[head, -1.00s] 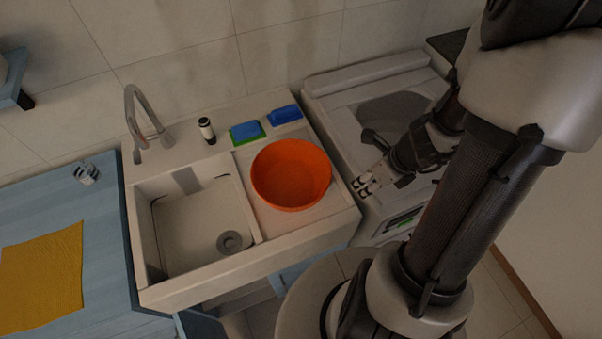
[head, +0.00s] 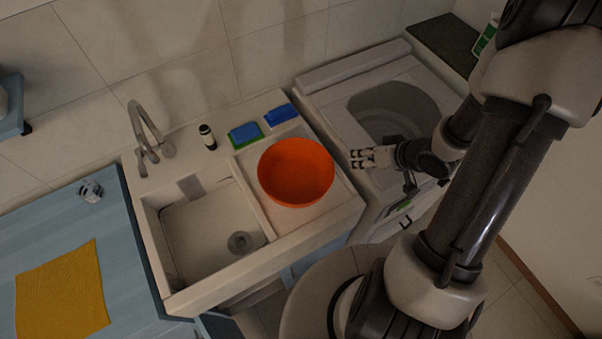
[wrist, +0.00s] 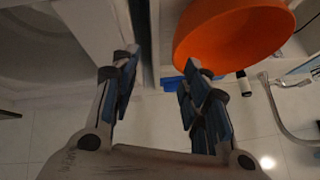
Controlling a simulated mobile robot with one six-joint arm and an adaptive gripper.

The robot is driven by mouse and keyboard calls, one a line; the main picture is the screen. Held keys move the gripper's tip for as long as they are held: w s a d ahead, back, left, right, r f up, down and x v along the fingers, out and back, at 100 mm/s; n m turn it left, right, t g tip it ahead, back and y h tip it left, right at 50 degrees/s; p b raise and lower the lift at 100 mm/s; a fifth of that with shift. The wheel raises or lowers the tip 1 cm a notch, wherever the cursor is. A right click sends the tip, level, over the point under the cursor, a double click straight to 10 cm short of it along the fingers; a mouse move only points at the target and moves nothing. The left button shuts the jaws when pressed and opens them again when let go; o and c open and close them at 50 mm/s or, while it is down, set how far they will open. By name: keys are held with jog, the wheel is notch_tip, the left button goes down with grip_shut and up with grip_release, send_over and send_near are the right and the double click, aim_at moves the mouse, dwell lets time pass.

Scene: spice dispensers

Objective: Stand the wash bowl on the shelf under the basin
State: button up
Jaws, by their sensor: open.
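The orange wash bowl (head: 296,172) stands on the flat drainboard at the right of the white basin (head: 210,232). It also shows in the wrist view (wrist: 230,35), just beyond and right of my fingers. My gripper (head: 356,158) is open and empty, a little to the right of the bowl and apart from it. In the wrist view my gripper (wrist: 157,72) has its fingers spread with a gap between them. The shelf under the basin is mostly hidden by the basin front.
A faucet (head: 148,135), a dark bottle (head: 207,137) and blue sponges (head: 246,133) line the basin's back. A washing machine (head: 390,105) stands at the right. A blue counter (head: 75,215) with a yellow cloth (head: 62,292) lies at the left.

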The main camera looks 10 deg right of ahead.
jog(key=a+n, duration=0.1)
jog(key=y+b, duration=0.1)
jog(key=b, duration=0.4)
send_near(323, 163)
jog(key=shift+n, duration=0.3)
jog(key=w+f, duration=0.1)
jog(key=f, duration=0.1)
jog(key=w+f, duration=0.2)
jog(key=shift+w+a+f, duration=0.1)
jog(key=shift+a+f, duration=0.1)
jog(key=shift+f, duration=0.1)
jog(key=shift+a+b+x, duration=0.15)
jog(key=shift+b+x, duration=0.35)
jog(key=shift+x, duration=1)
jog(key=shift+a+b+x, duration=0.1)
jog(key=shift+b+x, duration=0.35)
jog(key=shift+x, duration=1.1)
jog(key=shift+r, duration=0.15)
jog(key=shift+c, duration=0.6)
grip_shut()
